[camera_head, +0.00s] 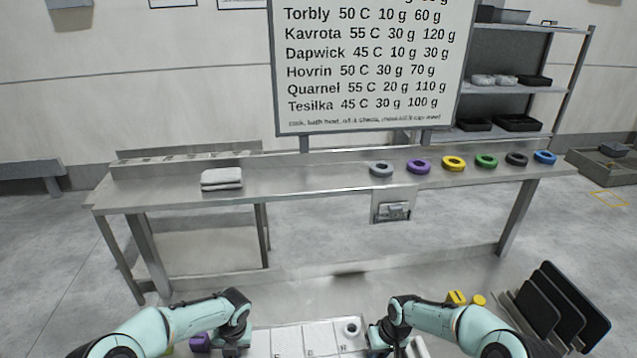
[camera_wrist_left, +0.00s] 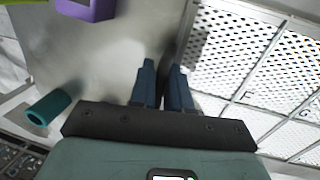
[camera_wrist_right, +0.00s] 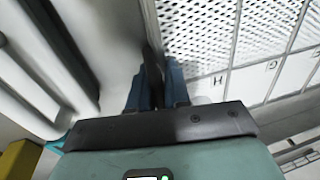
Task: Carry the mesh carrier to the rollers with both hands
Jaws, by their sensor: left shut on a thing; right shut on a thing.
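The mesh carrier (camera_head: 305,338) is a pale, divided tray at the bottom middle of the head view, cut off by the lower edge. Its white perforated panels fill the right side of the left wrist view (camera_wrist_left: 262,50) and of the right wrist view (camera_wrist_right: 205,32). My left gripper (camera_wrist_left: 162,68) is shut on the carrier's left side edge. My right gripper (camera_wrist_right: 157,68) is shut on its right side edge, where a dark strip runs between the fingers. The grip points are partly hidden. I cannot identify the rollers in these views.
A steel table (camera_head: 300,182) stands ahead, with folded grey cloth (camera_head: 222,179) and several coloured rings (camera_head: 453,163) on it. Dark panels in a rack (camera_head: 552,312) stand at the right. A purple block (camera_wrist_left: 92,8) and teal cylinder (camera_wrist_left: 49,107) lie left of the carrier. Grey floor is open before the table.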

